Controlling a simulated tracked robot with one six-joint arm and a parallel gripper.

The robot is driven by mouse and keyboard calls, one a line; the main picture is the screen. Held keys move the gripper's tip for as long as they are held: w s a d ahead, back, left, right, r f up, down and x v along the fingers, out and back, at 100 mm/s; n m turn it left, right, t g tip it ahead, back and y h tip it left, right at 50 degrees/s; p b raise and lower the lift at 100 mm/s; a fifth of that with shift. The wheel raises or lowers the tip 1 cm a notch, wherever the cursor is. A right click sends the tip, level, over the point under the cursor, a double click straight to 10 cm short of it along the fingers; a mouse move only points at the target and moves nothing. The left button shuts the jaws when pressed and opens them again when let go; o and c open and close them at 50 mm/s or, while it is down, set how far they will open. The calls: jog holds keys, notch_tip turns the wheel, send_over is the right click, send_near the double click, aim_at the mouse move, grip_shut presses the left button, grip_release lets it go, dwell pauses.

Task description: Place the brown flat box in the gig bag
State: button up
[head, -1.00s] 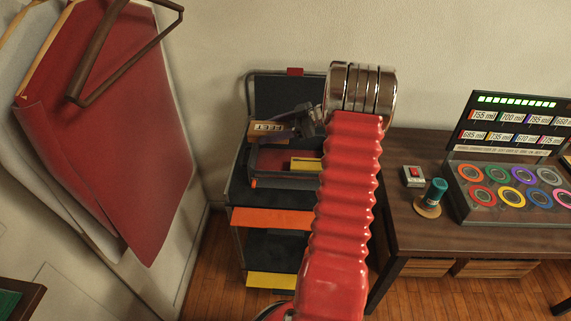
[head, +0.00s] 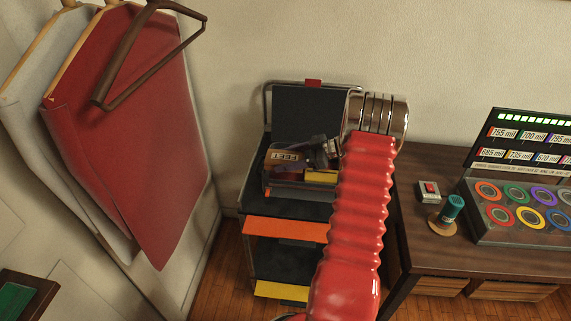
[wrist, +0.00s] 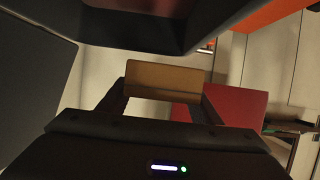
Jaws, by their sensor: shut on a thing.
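The brown flat box (head: 285,157) is held in my gripper (head: 303,152), over the back left part of an open dark case on the cart. This case (head: 290,190) looks like the gig bag. In the wrist view, the box (wrist: 163,77) sits across the tips of my two fingers (wrist: 163,100), gripped at its ends. Dark walls fill the top and left of the wrist view. I cannot tell whether the box touches the case floor. My red arm hides the right side of the case.
The dark cart (head: 285,235) has a raised back panel and orange and yellow edges. A yellow item (head: 320,176) lies at the case's right. A wooden desk (head: 440,260) stands right, with a red-button box (head: 429,191) and a teal-topped stamp (head: 449,212). Red cloth (head: 130,130) hangs left.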

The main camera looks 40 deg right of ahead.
jog(key=shift+f, duration=0.95)
jog(key=shift+f, duration=0.6)
jog(key=o, duration=1.1)
jog(key=shift+o, duration=0.2)
jog(key=shift+r, duration=0.6)
jog(key=v, duration=1.2)
jog(key=shift+w+r, duration=0.1)
jog(key=shift+r, duration=0.05)
